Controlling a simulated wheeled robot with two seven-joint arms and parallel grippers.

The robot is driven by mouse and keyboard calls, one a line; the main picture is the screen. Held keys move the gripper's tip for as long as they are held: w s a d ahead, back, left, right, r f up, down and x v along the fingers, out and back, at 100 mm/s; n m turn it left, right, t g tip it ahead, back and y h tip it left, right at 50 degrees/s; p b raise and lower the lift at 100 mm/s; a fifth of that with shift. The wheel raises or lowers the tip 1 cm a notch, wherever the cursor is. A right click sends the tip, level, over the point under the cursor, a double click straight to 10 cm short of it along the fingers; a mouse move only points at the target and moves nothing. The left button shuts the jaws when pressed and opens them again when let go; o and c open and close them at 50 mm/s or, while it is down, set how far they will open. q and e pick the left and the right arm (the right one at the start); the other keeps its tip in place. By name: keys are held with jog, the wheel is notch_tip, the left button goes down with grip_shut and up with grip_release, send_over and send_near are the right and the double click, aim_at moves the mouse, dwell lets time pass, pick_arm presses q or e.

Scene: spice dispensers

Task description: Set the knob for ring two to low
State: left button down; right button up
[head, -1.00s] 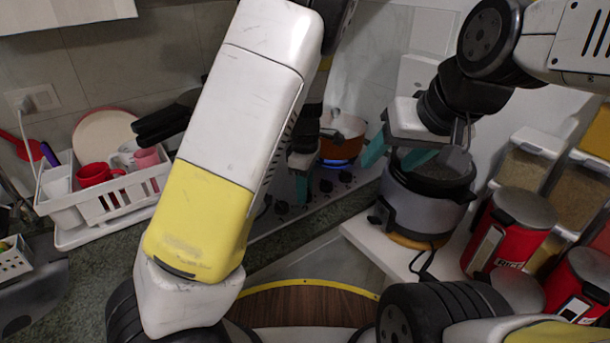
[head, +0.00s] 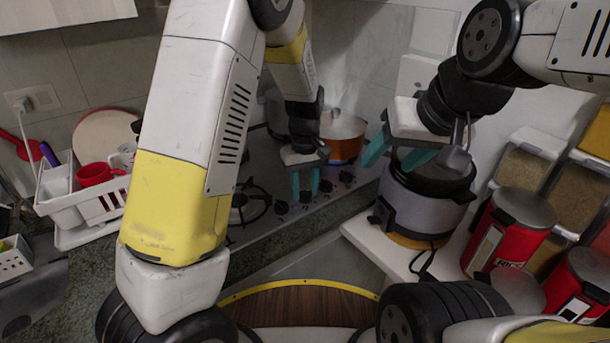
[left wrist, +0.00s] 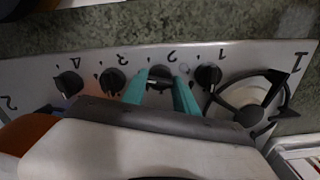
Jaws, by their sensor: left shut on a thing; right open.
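The ring two knob (left wrist: 160,74), black and marked 2, sits on the steel hob panel in the left wrist view. My left gripper (left wrist: 160,92) has its teal fingers on either side of this knob, shut on it. A pale mark shows on the knob, but its exact setting is hard to read. In the head view, my left gripper (head: 305,190) points down at the row of knobs and mostly hides the held one. My right gripper (head: 396,158) is open and empty, in front of the cooker on the right.
Knob 1 (left wrist: 208,76) and knob 3 (left wrist: 113,80) stand close beside the fingers; knob 4 (left wrist: 69,84) is further left. An orange pot (head: 345,146) stands on the hob behind my left gripper. A rice cooker (head: 425,205) and red canisters (head: 508,230) are at right.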

aim_at(305, 191)
pick_arm(q)
jog(key=m, duration=0.4)
jog(key=shift+w, duration=0.1)
jog(key=shift+m, duration=2.2)
jog(key=c, duration=1)
grip_release()
jog(key=shift+o, duration=0.2)
notch_tip(305, 191, up, 8)
jog(key=shift+f, duration=0.25)
jog(key=shift+r, duration=0.15)
